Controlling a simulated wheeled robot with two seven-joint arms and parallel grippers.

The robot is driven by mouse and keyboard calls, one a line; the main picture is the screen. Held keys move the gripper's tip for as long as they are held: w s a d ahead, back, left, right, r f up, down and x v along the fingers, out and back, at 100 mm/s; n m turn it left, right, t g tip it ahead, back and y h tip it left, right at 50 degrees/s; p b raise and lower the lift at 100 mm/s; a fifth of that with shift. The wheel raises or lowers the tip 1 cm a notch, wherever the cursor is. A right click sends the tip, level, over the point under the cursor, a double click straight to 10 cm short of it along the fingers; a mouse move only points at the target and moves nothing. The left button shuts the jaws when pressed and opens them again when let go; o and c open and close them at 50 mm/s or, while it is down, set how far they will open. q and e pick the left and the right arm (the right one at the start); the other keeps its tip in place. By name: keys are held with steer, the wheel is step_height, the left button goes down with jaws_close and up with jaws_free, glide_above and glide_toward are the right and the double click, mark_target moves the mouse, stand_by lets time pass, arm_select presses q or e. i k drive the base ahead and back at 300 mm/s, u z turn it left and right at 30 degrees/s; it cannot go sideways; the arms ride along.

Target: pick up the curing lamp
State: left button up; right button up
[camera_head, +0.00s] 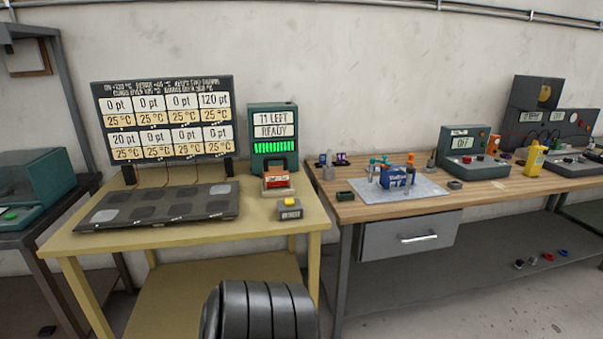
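I cannot tell for sure which thing is the curing lamp; several small tools are too small to make out. On the wooden bench, a grey mat (425,189) holds a blue box with white lettering (396,178) and a teal and orange tool or stand close by it. Small blue and purple items (341,159) lie at the bench's back left. A yellow container (535,159) stands at the right. Neither of my grippers shows.
A yellow table (160,240) at left holds a dark panel (160,205), a temperature display board (165,118) and a green "READY" unit (273,130). A gap separates it from the wooden bench (375,208), which has a drawer (410,237).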

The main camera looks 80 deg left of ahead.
mark_target(275, 176)
steer(key=u, duration=0.35)
steer(key=i, duration=0.9)
steer(key=u, duration=1.25)
steer(key=i, duration=0.65)
steer(key=u, duration=0.65)
